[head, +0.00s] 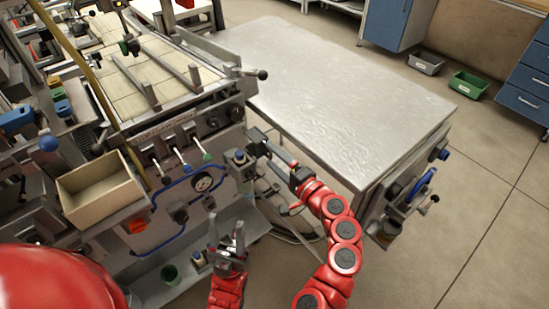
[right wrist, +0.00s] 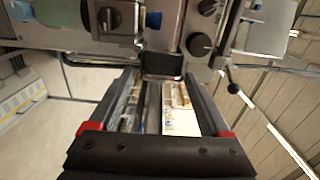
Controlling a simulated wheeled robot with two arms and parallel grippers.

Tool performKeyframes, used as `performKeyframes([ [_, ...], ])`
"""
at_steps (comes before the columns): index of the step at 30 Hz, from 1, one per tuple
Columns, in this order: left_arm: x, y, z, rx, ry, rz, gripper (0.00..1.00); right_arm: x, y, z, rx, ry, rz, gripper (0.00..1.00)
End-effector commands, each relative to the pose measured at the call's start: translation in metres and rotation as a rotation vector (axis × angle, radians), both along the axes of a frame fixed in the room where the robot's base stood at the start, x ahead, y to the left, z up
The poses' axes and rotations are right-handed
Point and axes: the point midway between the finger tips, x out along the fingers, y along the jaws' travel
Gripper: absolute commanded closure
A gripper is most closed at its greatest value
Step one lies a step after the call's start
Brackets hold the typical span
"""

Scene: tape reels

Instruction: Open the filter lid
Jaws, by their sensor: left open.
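A small grey box with a round knob on its front (head: 240,158) sits at the right end of the machine's front, beside my right gripper; I cannot tell for sure that it is the filter. My right gripper (head: 267,147) reaches to the machine's right corner. In the right wrist view its fingers (right wrist: 161,78) are apart, with a dark rectangular block (right wrist: 162,65) just beyond and between the tips. I cannot tell whether they touch it. This block may be the filter lid. My left gripper (head: 227,228) is open and empty, pointing up low in front of the machine.
A pressure gauge (head: 203,184) and blue tubing are on the machine's front. An open tan box (head: 100,190) is at the left. A metal table (head: 340,90) stands close to my right arm. Grey (head: 425,62) and green (head: 468,84) bins lie on the floor.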

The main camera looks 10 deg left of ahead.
Motion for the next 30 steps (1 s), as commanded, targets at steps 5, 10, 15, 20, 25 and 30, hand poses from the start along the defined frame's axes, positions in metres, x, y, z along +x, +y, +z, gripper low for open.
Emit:
performKeyframes([
  [5, 0.000, 0.000, 0.000, 0.000, 0.000, 0.000, 0.50, -0.007, -0.010, 0.001, 0.002, 0.000, -0.002, 0.19],
  [10, 0.000, 0.000, -0.002, 0.000, 0.000, 0.000, 0.50, -0.027, -0.038, 0.001, 0.003, -0.001, -0.008, 0.19],
  [15, 0.000, 0.000, -0.004, 0.000, 0.000, 0.000, 0.50, -0.054, -0.072, -0.001, 0.001, 0.002, -0.006, 0.19],
  [20, 0.000, 0.000, -0.008, 0.000, 0.000, 0.000, 0.50, -0.079, -0.105, -0.001, 0.001, 0.001, -0.008, 0.19],
  [25, 0.000, 0.000, -0.010, 0.000, 0.000, 0.000, 0.50, -0.097, -0.128, -0.001, 0.000, 0.001, -0.007, 0.19],
  [30, 0.000, 0.000, -0.011, 0.000, 0.000, 0.000, 0.50, -0.106, -0.137, 0.000, 0.000, 0.001, -0.003, 0.19],
])
